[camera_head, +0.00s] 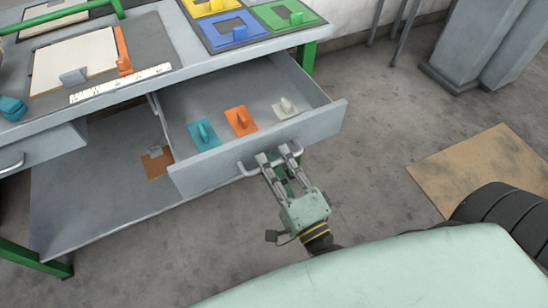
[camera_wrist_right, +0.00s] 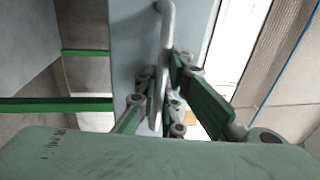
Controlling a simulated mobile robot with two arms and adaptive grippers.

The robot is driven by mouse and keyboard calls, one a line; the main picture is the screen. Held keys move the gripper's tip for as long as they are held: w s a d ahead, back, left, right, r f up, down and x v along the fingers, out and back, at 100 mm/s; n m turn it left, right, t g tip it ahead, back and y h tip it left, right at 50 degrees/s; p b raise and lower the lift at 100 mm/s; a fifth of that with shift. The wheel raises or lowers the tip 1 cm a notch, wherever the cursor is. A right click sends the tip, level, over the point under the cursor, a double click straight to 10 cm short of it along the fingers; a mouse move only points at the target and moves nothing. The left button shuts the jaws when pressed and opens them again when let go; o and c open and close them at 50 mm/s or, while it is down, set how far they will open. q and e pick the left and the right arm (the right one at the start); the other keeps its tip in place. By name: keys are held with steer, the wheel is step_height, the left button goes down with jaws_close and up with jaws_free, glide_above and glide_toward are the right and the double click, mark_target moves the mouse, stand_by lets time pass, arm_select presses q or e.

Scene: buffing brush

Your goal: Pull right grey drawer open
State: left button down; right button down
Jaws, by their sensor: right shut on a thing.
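The right grey drawer (camera_head: 262,149) is pulled out from under the workbench in the head view. Three stamp-like pieces lie in it: a teal one (camera_head: 203,134), an orange one (camera_head: 240,121) and a light grey one (camera_head: 285,108). My right gripper (camera_head: 278,155) is at the drawer front, with its fingers on the curved grey handle (camera_head: 250,170). In the right wrist view the gripper (camera_wrist_right: 160,100) is shut on the handle (camera_wrist_right: 167,40), which passes between its fingers. My left gripper is in neither view.
A left grey drawer (camera_head: 38,153) with its own handle is beside it. The bench top (camera_head: 160,83) holds a board with coloured pieces (camera_head: 240,27). A lower shelf (camera_head: 95,190) carries an orange-brown piece (camera_head: 157,162). A tan mat (camera_head: 485,165) lies on the floor at right.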

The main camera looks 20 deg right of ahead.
steer(key=c, duration=1.8)
jaws_free()
steer(key=shift+c, duration=0.2)
steer(key=shift+s, duration=0.15)
steer(key=s+f, duration=0.2)
steer(key=s, duration=0.9)
steer(key=shift+s+d+f, duration=0.15)
steer(key=shift+s+d, duration=0.05)
steer(key=shift+s, duration=0.1)
